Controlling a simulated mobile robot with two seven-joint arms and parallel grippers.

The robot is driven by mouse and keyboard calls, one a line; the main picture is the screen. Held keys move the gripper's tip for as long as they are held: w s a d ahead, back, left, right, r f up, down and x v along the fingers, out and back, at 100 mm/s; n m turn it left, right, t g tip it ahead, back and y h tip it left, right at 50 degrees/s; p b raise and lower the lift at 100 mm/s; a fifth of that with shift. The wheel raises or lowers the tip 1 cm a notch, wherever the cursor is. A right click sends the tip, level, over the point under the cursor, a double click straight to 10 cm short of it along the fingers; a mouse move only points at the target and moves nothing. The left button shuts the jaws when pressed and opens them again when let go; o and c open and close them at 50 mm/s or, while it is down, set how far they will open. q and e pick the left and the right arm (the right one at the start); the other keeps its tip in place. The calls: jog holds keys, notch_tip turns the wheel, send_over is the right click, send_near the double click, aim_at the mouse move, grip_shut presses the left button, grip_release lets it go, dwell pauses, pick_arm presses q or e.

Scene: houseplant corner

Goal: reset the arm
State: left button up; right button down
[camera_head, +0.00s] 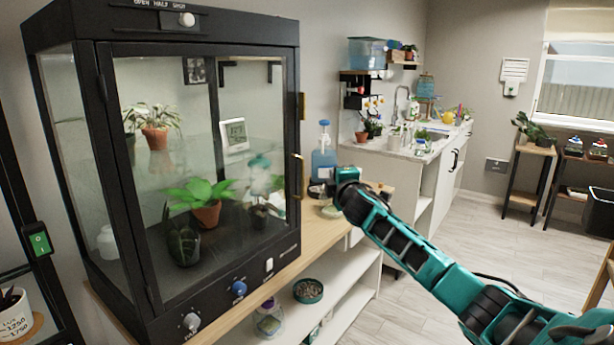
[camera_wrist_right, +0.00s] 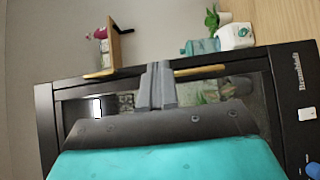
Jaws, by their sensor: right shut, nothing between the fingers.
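My right arm comes in from the right in the head view and ends near the right side of the black glass-fronted cabinet (camera_head: 200,37). In that view its wrist hides the fingers. In the right wrist view my right gripper (camera_wrist_right: 158,68) shows its grey fingers together, with nothing between them. The fingers appear in front of the cabinet's dark front frame (camera_wrist_right: 44,125), beside a brass handle (camera_wrist_right: 200,70); I cannot tell whether they touch it. The cabinet door looks closed, with its brass handle (camera_head: 297,176) at the right edge. My left gripper is not in view.
Potted plants stand inside the cabinet, including a leafy green one (camera_head: 203,192). A blue bottle (camera_head: 324,155) stands on the wooden bench to its right. A bowl (camera_head: 308,290) sits on the lower shelf. A white sink counter (camera_head: 400,150) is behind. The floor at right is mostly clear.

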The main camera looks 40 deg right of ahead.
jog(key=shift+f, duration=0.1)
jog(key=s+a+f+m+g+y, duration=0.1)
jog(key=s+a+f+y, duration=0.35)
jog(key=a+f, duration=0.75)
jog(key=s+a+f+m+g+y, duration=0.1)
jog(key=s+a+f+y, duration=0.35)
jog(key=a+f, duration=0.75)
jog(key=s+a+f+m+g, duration=0.1)
jog(key=s+a+f+m, duration=0.1)
jog(key=s, duration=0.5)
jog(key=s+a+f+m+g+y, duration=0.1)
jog(key=s+a+f+m, duration=0.2)
jog(key=s+a, duration=0.4)
jog(key=s+a+f+m+g, duration=0.1)
jog(key=s+a+f, duration=0.3)
jog(key=s, duration=0.5)
jog(key=shift+a+f+m, duration=0.35)
jog(key=shift+a+m, duration=0.2)
jog(key=shift+m, duration=0.35)
jog(key=shift+y, duration=0.3)
